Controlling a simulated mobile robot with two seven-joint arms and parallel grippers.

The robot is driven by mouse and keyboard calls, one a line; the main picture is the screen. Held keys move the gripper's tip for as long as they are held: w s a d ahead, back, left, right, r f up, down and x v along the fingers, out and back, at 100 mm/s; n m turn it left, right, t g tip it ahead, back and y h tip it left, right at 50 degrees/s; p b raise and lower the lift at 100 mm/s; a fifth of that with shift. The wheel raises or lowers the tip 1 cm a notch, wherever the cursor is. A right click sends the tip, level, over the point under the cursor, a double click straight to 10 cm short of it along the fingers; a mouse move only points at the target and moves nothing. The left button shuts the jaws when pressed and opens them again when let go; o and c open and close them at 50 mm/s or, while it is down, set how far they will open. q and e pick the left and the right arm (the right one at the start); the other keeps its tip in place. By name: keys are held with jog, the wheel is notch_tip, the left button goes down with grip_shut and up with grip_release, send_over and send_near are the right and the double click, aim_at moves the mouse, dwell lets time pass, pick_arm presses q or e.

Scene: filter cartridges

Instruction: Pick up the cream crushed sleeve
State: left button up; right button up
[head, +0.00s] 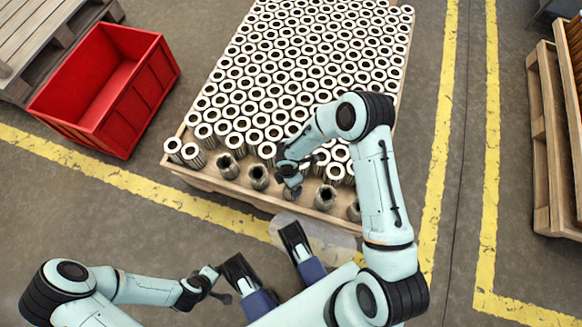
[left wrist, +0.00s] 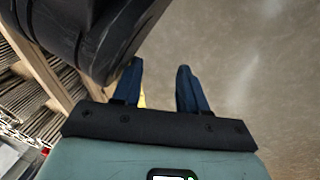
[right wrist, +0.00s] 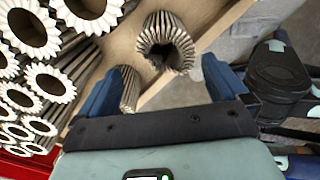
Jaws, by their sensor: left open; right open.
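Several uncapped pleated sleeves stand along the pallet's front edge, with dull grey-beige walls and dark openings, including one at the left (head: 228,165), one beside it (head: 258,177) and one further right (head: 325,197). In the right wrist view, an uncapped sleeve (right wrist: 167,42) with an uneven opening stands just beyond the fingers; another (right wrist: 130,88) is partly hidden by the left finger. I cannot tell which is the cream crushed one. My right gripper (head: 291,182) is open and empty over the front row.
White-ended cartridges (head: 270,90) fill most of the wooden pallet (head: 205,180) behind the front row. An empty red crate (head: 105,85) stands to the left. My right arm hides part of the pallet. Yellow lines (head: 440,130) mark bare floor at the right.

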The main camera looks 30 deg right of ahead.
jog(key=f, duration=0.1)
jog(key=f+b, duration=0.1)
jog(key=f, duration=0.1)
jog(key=d+f+b, duration=0.1)
jog(key=shift+s+f, duration=0.3)
jog(key=shift+f, duration=0.25)
pick_arm(q)
jog(key=shift+g, duration=0.8)
jog(key=s+f, duration=0.3)
jog(key=s, duration=0.1)
jog(key=shift+a, duration=0.3)
pick_arm(e)
jog(key=c, duration=1)
jog(key=shift+o, duration=0.2)
jog(key=shift+r, duration=0.1)
pick_arm(q)
jog(key=w+d+r+t+p, duration=0.1)
jog(key=w+r+t+p, duration=0.2)
jog(key=w+r+p, duration=0.35)
jog(key=shift+m+g+h, duration=0.3)
jog(key=shift+g, duration=0.3)
jog(key=s+d+r, duration=0.2)
jog(key=r, duration=0.1)
jog(key=shift+s+d, duration=0.2)
jog(key=shift+s, duration=0.2)
pick_arm(e)
notch_tip(320, 180, up, 20)
